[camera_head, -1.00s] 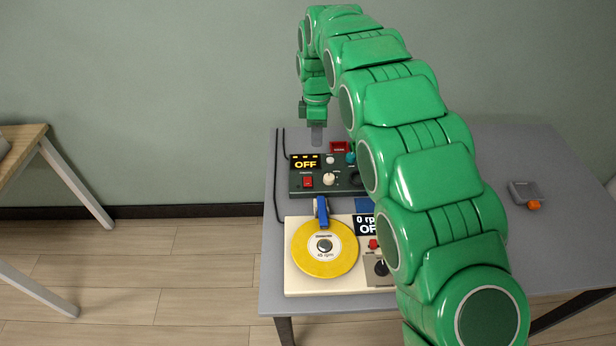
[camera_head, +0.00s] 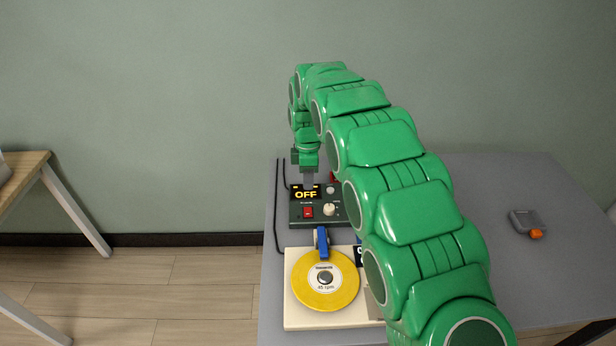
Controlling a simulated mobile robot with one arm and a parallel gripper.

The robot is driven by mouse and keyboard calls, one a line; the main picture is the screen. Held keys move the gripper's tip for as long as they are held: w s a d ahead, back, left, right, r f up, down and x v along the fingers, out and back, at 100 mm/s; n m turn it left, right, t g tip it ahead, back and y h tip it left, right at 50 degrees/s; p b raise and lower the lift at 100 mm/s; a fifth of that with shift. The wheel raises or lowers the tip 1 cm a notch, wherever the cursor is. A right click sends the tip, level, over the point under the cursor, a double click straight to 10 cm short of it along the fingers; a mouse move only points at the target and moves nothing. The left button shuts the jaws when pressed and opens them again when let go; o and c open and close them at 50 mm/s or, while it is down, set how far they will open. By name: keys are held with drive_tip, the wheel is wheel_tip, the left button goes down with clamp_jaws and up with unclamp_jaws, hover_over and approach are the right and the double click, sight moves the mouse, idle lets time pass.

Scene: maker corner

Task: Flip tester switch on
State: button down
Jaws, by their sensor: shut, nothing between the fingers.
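The tester (camera_head: 298,215) is a dark box at the back left of the grey table, and its display (camera_head: 306,195) reads "OFF" in yellow. A red switch (camera_head: 308,212) sits on its front panel below the display, beside a white knob (camera_head: 329,209). My gripper (camera_head: 308,184) points down just behind and above the display, with its fingers shut and empty. It looks a little short of the red switch in the picture; I cannot tell whether the tips touch the tester. My arm hides the right part of the tester.
A cream turntable (camera_head: 293,315) with a yellow disc (camera_head: 325,281) and a blue arm (camera_head: 321,242) stands in front of the tester. A grey device (camera_head: 524,220) with an orange end lies at the right. Black cables (camera_head: 277,205) run along the left edge.

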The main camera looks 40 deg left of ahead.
sight(308, 215)
drive_tip(key=f, duration=0.7)
drive_tip(key=s+f, duration=0.1)
drive_tip(key=f, duration=0.2)
drive_tip(key=shift+d+f, duration=0.15)
drive_tip(key=shift+d, duration=0.25)
drive_tip(key=shift+f, duration=0.15)
drive_tip(key=shift+w+a+r, duration=0.3)
drive_tip(key=shift+w+a, duration=0.2)
drive_tip(key=shift+w, duration=0.05)
idle(0.4)
wheel_tip(308, 215, up, 14)
drive_tip(key=s+d, duration=0.1)
idle(0.5)
